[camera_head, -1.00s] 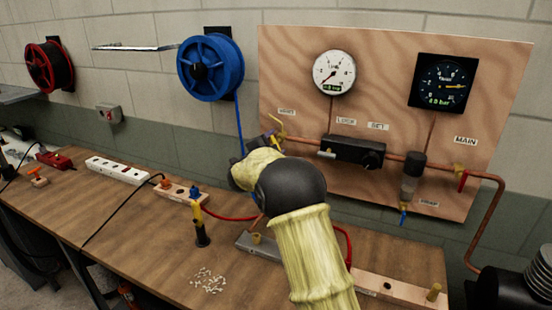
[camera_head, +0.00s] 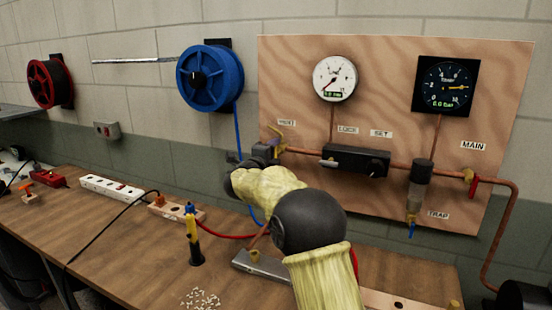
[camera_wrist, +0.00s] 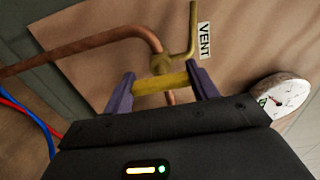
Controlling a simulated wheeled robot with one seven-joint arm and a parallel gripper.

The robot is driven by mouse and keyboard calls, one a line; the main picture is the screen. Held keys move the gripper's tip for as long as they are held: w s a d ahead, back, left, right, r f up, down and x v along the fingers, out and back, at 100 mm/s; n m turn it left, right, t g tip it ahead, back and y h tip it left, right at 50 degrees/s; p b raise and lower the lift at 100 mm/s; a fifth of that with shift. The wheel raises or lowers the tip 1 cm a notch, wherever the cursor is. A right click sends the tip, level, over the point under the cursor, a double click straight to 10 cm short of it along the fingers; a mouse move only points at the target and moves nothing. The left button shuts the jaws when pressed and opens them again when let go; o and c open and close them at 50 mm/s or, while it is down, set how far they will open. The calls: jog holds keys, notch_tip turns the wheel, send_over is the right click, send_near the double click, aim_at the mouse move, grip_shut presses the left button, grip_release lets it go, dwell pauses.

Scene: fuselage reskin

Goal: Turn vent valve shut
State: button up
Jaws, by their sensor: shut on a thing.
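The vent valve (camera_head: 277,139) is a small brass fitting at the left end of the copper pipe on the wooden panel, by the VENT label. In the wrist view its yellow handle (camera_wrist: 160,84) lies across between the purple fingers of my gripper (camera_wrist: 160,88), which is shut on it. A bent brass tube (camera_wrist: 190,35) rises beside the label. In the head view my gripper (camera_head: 264,151) is dark and small at the valve, and it hides part of the handle.
A white gauge (camera_head: 335,78) and a dark gauge (camera_head: 446,84) hang on the panel (camera_head: 390,60). A black regulator box (camera_head: 355,160) and a trap (camera_head: 418,185) sit right of the valve. A blue hose reel (camera_head: 210,79) hangs left. The bench (camera_head: 130,235) holds a power strip and a yellow-black tool.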

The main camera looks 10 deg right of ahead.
jog(key=shift+f, duration=0.15)
jog(key=o, duration=1)
jog(key=shift+d, duration=0.1)
jog(key=b+v, duration=0.2)
jog(key=v, duration=1.5)
jog(key=shift+s+b, duration=0.2)
jog(key=shift+b, duration=0.2)
